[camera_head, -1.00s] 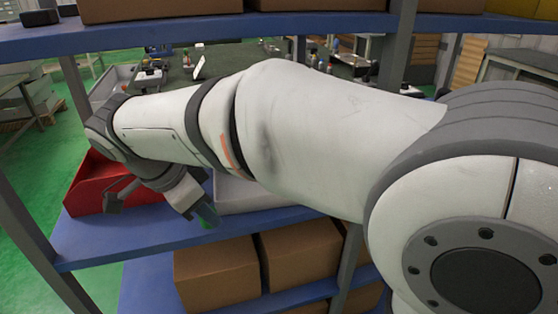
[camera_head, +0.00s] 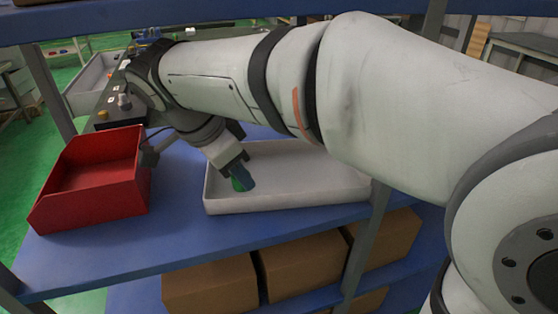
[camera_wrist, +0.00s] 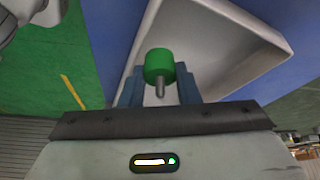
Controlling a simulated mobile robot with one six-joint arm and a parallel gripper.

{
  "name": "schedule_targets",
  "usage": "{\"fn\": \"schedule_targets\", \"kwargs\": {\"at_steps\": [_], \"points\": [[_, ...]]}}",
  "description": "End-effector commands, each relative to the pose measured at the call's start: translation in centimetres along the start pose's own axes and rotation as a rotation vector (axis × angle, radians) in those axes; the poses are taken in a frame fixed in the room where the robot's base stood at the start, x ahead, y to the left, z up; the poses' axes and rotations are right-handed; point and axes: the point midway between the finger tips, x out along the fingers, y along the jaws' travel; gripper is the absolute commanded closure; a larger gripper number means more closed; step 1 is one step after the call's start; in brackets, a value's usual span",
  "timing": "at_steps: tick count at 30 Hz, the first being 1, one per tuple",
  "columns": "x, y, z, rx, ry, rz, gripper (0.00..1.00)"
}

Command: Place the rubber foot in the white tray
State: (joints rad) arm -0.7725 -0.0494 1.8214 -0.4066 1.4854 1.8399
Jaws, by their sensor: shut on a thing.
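The rubber foot is a green round piece with a metal stud; in the wrist view the foot (camera_wrist: 158,64) sits between the fingertips of my gripper (camera_wrist: 158,88). In the head view my gripper (camera_head: 241,178) points down with the green foot (camera_head: 238,185) partly hidden by a finger. The gripper is shut on the foot. The white tray (camera_head: 290,203) stands on the blue shelf, and the gripper is over its left part. The tray also shows in the wrist view (camera_wrist: 262,40), behind the foot. The exact height above the tray floor is hard to tell.
A red bin (camera_head: 90,208) stands on the blue shelf (camera_head: 150,245), left of the tray. Cardboard boxes (camera_head: 305,268) are on the level below. A grey shelf post (camera_head: 365,240) stands near the tray's right end. Another blue shelf board (camera_head: 200,22) is overhead.

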Motion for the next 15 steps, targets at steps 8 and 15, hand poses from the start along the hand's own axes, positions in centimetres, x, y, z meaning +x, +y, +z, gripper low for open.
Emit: {"fn": "schedule_targets", "kwargs": {"at_steps": [8, 15], "points": [[2.9, 0.3, -6.2, 0.003, -0.001, -0.001, 0.93], [3.6, 0.3, -8.0, -0.002, 0.0, -0.001, 0.93]]}}
